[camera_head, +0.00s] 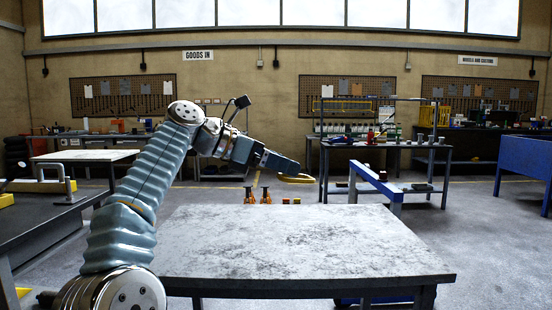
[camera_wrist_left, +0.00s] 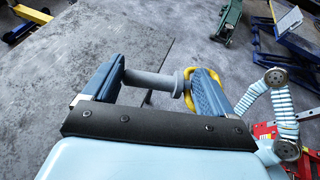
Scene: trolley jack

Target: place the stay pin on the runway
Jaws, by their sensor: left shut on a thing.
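My left gripper (camera_head: 290,172) is at the end of the left arm, raised over the far side of the grey worktable (camera_head: 290,240). In the left wrist view, its two blue fingers (camera_wrist_left: 157,84) are shut on the stay pin (camera_wrist_left: 150,80), a grey rod with a flange and a yellow ring handle. The pin lies crosswise between the fingers. I cannot tell which thing is the runway. My right gripper does not show.
The grey worktable's top is bare. A blue beam (camera_head: 375,180) stands beyond its right side. A dark bench (camera_head: 45,220) with yellow parts is at the left. Small orange stands (camera_head: 257,195) are behind the table. A blue bin (camera_head: 525,165) stands at the far right.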

